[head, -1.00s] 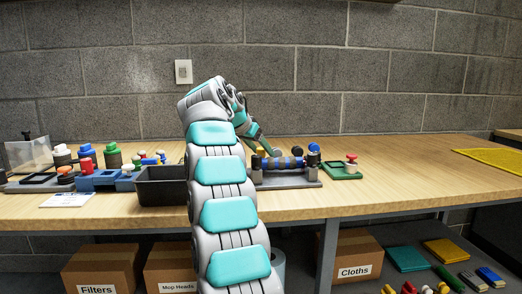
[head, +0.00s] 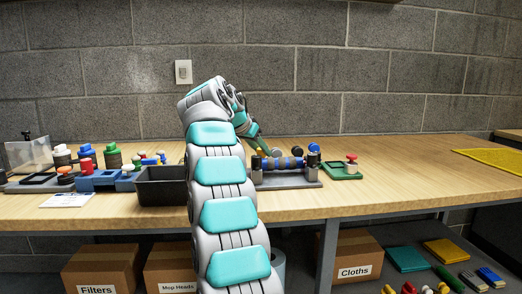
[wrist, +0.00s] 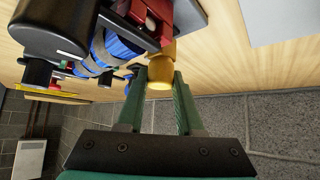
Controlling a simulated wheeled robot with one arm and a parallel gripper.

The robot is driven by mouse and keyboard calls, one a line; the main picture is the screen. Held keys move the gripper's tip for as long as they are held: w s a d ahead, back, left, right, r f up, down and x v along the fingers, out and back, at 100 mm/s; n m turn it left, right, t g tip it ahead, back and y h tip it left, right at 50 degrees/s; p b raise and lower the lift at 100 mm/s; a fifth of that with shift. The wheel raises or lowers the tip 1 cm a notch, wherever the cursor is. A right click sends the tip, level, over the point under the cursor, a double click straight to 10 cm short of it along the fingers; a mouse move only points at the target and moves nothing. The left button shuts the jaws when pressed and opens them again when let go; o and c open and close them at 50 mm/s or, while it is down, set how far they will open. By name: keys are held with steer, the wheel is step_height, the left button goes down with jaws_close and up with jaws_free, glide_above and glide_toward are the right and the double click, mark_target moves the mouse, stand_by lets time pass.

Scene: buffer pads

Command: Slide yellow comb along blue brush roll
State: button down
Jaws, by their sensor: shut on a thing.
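My gripper (wrist: 161,80) has its two green fingers shut on the yellow comb's end (wrist: 160,72), seen in the wrist view. The rest of the comb is hidden, and a dark red block sits right beside the yellow part. The blue brush roll (wrist: 118,47) lies close by in the wrist view, next to a black cylinder. In the head view the blue brush roll (head: 284,163) lies across a grey fixture. My gripper (head: 266,147) is at its far side there, partly behind my arm. I cannot tell whether comb and bristles touch.
A green tray with a red knob (head: 343,170) stands just right of the fixture (head: 292,180). A black bin (head: 162,188) stands left of my arm, with several coloured knobs and bottles further left. The bench (head: 410,170) is clear to the right, up to a yellow mat (head: 495,158).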

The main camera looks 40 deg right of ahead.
stand_by(0.7)
steer(key=s+d, duration=0.1)
steer(key=d, duration=0.2)
steer(key=s+d, duration=0.2)
steer(key=d, duration=0.1)
steer(key=s+d, duration=0.2)
steer(key=d, duration=0.1)
steer(key=shift+s, duration=0.25)
steer(key=shift+r, duration=0.1)
steer(key=c, duration=0.6)
jaws_free()
steer(key=shift+o, duration=0.2)
steer(key=v, duration=0.7)
steer(key=shift+s+a+r, duration=0.1)
steer(key=shift+a+r, duration=0.15)
steer(key=shift+a, duration=0.05)
